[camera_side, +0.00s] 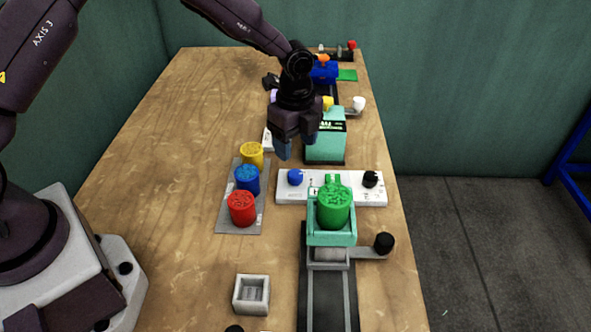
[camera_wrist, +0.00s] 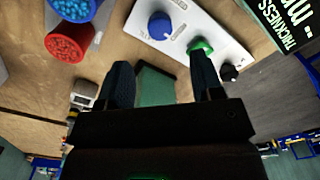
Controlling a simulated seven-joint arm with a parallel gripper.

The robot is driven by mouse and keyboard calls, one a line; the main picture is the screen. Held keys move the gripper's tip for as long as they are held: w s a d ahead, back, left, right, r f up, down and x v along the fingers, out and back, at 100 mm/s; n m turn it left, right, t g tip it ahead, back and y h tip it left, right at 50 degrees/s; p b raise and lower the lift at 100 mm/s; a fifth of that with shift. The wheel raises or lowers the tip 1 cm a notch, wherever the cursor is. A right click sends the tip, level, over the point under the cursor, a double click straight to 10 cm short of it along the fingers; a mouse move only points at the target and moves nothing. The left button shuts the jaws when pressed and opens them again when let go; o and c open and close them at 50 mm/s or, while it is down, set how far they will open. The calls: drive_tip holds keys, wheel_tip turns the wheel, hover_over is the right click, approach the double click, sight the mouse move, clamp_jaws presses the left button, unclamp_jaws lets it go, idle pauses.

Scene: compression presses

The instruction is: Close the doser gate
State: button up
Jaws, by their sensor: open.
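My gripper (camera_side: 298,145) hangs above the table, left of the mint-green block with a dark display (camera_side: 325,148) and above the far side of the white panel. It also shows in the wrist view (camera_wrist: 161,78), with its two fingers apart and nothing gripped between them. A green container (camera_side: 334,208) sits in a mint-green holder (camera_side: 331,240) on a dark rail. A lever with a black knob (camera_side: 384,243) sticks out to the right below the holder. Another lever with a white knob (camera_side: 358,104) is farther back. I cannot tell for certain which part is the doser gate.
A white panel (camera_side: 331,198) carries a blue knob (camera_side: 295,177) and a black knob (camera_side: 370,179). Red (camera_side: 242,209), blue (camera_side: 247,180) and yellow (camera_side: 252,155) containers stand on a grey tray. A small grey square holder (camera_side: 251,294) is in front. The table's left side is clear.

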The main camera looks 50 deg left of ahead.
sight(295, 173)
wheel_tip(295, 173, down, 8)
drive_tip(key=shift+r, duration=0.1)
drive_tip(key=shift+c, duration=0.3)
drive_tip(key=c, duration=0.9)
drive_tip(key=shift+o, duration=0.2)
